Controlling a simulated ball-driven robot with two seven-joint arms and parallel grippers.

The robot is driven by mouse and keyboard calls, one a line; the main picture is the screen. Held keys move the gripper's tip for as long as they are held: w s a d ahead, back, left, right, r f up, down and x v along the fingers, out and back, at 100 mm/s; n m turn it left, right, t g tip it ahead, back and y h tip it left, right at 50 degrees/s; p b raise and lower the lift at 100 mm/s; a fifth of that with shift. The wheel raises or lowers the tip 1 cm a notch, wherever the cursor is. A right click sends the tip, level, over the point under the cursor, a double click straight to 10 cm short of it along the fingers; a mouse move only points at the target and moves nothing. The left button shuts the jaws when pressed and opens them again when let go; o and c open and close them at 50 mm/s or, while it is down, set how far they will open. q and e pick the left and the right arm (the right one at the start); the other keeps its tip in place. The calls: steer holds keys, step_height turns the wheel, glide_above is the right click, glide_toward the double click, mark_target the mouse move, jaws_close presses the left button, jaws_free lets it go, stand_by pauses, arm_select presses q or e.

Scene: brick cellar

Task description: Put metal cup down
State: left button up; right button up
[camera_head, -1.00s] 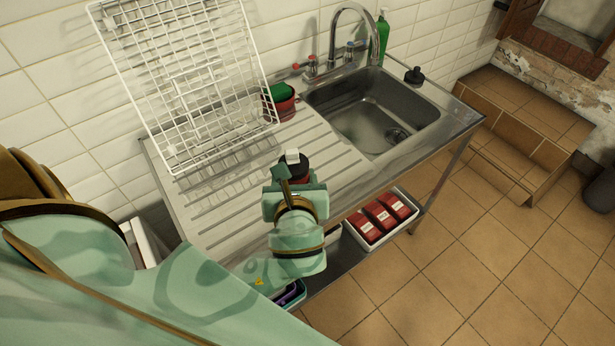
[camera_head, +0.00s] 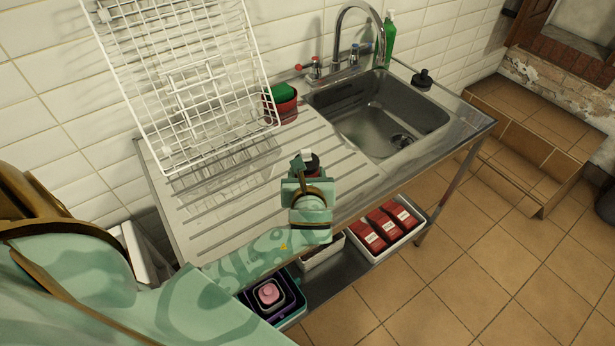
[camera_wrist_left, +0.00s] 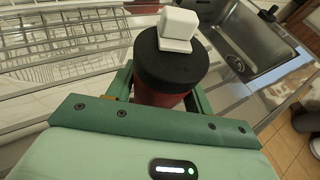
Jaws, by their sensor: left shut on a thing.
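My left gripper (camera_head: 309,180) is shut on a dark red cylindrical cup (camera_wrist_left: 160,98) with a black lid and a white block-shaped knob on top. In the head view, mostly the cup's black top (camera_head: 314,163) shows, beyond the gripper. The cup looks upright, over the front part of the ribbed steel drainboard (camera_head: 225,205), left of the sink. Its base is hidden, so I cannot tell whether it touches the drainboard. My right gripper is not in view.
A white wire rack (camera_head: 190,85) leans on the tiled wall at the drainboard's back. A red pot (camera_head: 286,105) with a green thing in it stands beside the sink (camera_head: 375,115). The drainboard around the gripper is clear.

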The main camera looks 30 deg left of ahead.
arm_select(q)
steer(key=shift+r, duration=0.1)
steer(key=o, duration=1.2)
steer(key=shift+c, duration=0.2)
steer(key=shift+s+d, duration=0.1)
steer(key=shift+s, duration=0.05)
steer(key=p+v, duration=0.3)
steer(key=v, duration=0.8)
steer(key=shift+s+d, duration=0.2)
steer(key=shift+s, duration=0.05)
steer(key=shift+r, duration=0.1)
